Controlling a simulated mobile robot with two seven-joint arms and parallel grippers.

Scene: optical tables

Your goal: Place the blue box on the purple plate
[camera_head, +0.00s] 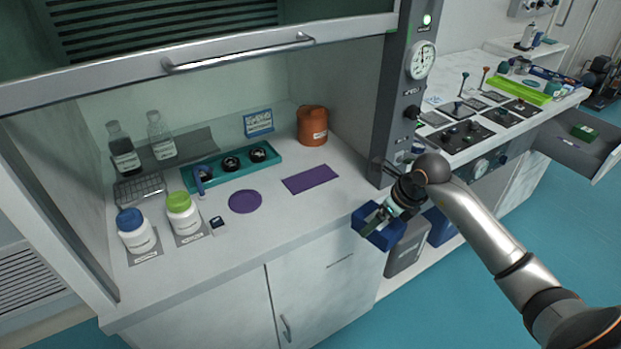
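The blue box (391,237) is at my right gripper (373,222), in front of the counter's right end and beside the grey post. The fingers lie across the box and appear closed on it, covering part of it. Two flat purple pieces lie on the hood's white counter: a round one (245,201) near the middle and a rectangular one (309,179) to its right. Both are bare. The box is apart from them, lower and to the right. My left gripper is not in view.
A teal tray (228,178) and an orange canister (312,126) stand behind the purple pieces. White jars with green (184,220) and blue (138,236) lids stand left. The raised sash (230,62) hangs above; the grey post (402,100) borders the right.

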